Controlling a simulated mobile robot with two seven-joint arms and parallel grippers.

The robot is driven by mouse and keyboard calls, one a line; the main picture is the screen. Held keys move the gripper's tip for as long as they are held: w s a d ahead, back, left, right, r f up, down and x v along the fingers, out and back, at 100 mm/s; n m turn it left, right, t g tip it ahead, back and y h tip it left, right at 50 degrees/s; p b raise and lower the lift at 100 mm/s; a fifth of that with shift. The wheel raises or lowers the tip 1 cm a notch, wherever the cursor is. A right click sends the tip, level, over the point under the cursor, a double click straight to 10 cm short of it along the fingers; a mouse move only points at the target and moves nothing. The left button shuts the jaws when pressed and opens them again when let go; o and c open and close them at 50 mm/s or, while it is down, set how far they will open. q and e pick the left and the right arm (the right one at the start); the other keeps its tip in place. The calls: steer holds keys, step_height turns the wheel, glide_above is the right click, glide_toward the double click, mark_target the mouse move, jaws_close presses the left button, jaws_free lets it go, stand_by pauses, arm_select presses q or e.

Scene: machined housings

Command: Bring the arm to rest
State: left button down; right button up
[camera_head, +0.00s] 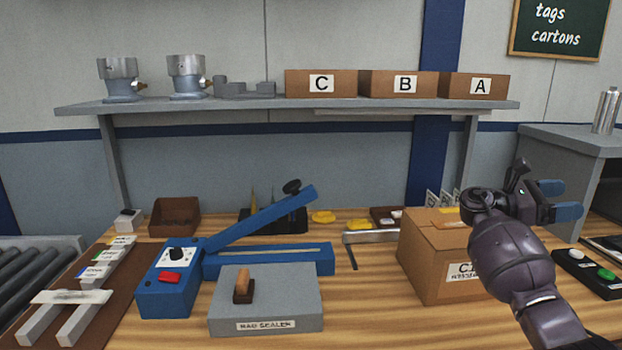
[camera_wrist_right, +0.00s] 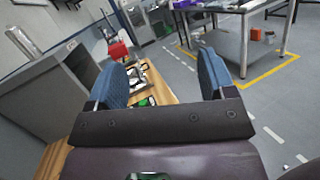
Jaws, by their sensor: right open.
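My right gripper (camera_head: 568,200) is raised over the right side of the bench, above and to the right of the cardboard carton (camera_head: 428,262). Its blue fingers stand apart with nothing between them. The same fingers show wide open and empty in the right wrist view (camera_wrist_right: 165,85), which looks past the bench end toward the floor. My right arm covers part of the carton's right side. My left gripper does not show in the head view.
A blue bag sealer (camera_head: 170,290) with its lever raised stands at the left. Boxes C (camera_head: 300,83), B (camera_head: 376,84) and A (camera_head: 455,85) sit on the shelf (camera_head: 200,105). A grey cabinet (camera_head: 570,150) and a button box (camera_head: 575,262) lie near my right arm.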

steer(key=s+d+r+m+g, duration=0.2)
steer(key=s+d+r+g, duration=0.1)
steer(key=d+r, duration=0.25)
steer(key=d+f+n+t, duration=0.2)
steer(key=f+t, duration=0.4)
steer(key=f, duration=0.3)
steer(key=d+f+n+t, duration=0.25)
steer(key=f+t, duration=0.35)
steer(key=f, duration=0.4)
steer(key=s+a+f+t+y, duration=0.3)
steer(key=s+f+t+y, duration=0.15)
steer(key=f, duration=0.65)
steer(key=s+a+f+t+y, duration=0.35)
steer(key=s+f, duration=0.25)
steer(key=f, duration=0.4)
steer(key=s+a+f+m+y, duration=0.4)
steer(key=s+a+y, duration=0.3)
steer(key=s, duration=0.5)
steer(key=s+a+f+m+y, duration=0.5)
steer(key=s+a, duration=0.3)
steer(key=s, duration=0.3)
steer(key=w+a+m+t, duration=0.1)
steer(key=a+m, duration=0.3)
steer(key=a, duration=0.7)
steer(key=shift+w+a+f+m+h, duration=0.2)
steer(key=shift+a+f+m+h, duration=0.15)
steer(key=shift+a+f, duration=0.1)
